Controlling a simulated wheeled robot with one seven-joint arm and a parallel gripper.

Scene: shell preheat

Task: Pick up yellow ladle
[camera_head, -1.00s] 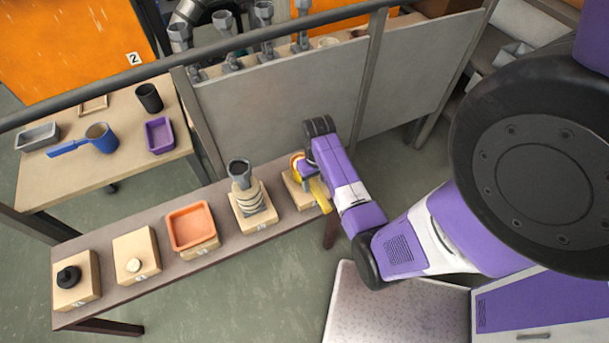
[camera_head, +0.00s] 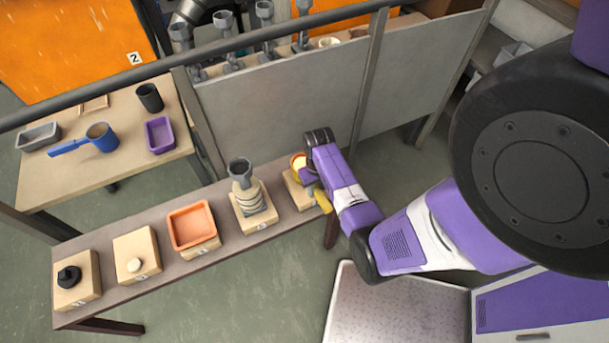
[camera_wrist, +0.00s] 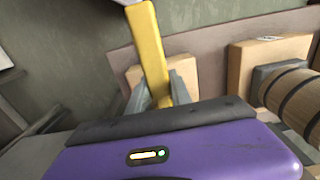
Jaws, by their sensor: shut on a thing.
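The yellow ladle (camera_head: 322,199) is at the right end of the long narrow bench, by a wooden block (camera_head: 301,195). Its cup (camera_head: 298,163) partly shows beside my arm, and its handle sticks out toward the near side. In the wrist view the yellow handle (camera_wrist: 150,52) runs up from between the two grey fingers. My gripper (camera_wrist: 160,92) is shut on this handle. The head view mostly hides the fingers behind my purple wrist. I cannot tell whether the ladle touches the block.
A grey panel (camera_head: 290,110) stands behind. A blue ladle (camera_head: 99,137) lies on another table.

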